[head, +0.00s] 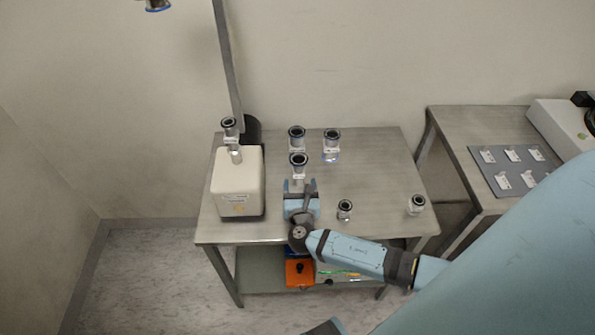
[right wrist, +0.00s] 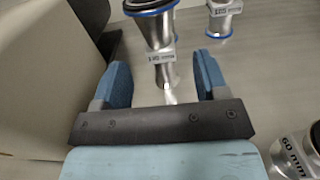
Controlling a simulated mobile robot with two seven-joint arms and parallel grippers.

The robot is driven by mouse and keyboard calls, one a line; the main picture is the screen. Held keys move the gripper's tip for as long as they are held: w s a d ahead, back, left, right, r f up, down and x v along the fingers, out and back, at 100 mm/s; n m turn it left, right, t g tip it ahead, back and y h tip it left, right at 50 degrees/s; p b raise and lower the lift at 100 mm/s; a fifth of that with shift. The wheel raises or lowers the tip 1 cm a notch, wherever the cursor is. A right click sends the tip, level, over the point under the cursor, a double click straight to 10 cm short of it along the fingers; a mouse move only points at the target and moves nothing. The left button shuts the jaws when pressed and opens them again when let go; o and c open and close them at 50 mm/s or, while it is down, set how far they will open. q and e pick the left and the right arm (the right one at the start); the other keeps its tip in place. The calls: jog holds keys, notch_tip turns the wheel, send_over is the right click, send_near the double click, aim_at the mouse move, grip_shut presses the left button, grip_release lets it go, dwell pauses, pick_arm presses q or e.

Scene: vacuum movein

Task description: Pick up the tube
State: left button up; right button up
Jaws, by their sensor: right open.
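A metal tube with a dark-rimmed flange (head: 298,160) stands upright on the table, directly in front of my right gripper (head: 300,186). In the right wrist view the same tube (right wrist: 158,38) has a blue ring at its top and a white label. Its narrow lower part shows between the two blue fingers of my right gripper (right wrist: 162,78). The fingers are open, with a gap to either side of the tube; whether the tube sits fully between the tips is hard to tell. My left gripper is not in view.
More metal fittings stand on the table (head: 385,165): two behind (head: 297,138) (head: 332,147), two to the right (head: 345,210) (head: 416,205). A white box (head: 238,185) with a fitting on top stands left, close to the gripper. A second table (head: 465,125) is at right.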

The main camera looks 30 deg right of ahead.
aim_at(299, 174)
jog(key=x, duration=0.6)
jog(key=shift+w+f, duration=0.1)
jog(key=shift+w, duration=0.1)
jog(key=shift+c, duration=0.2)
jog(key=c, duration=1)
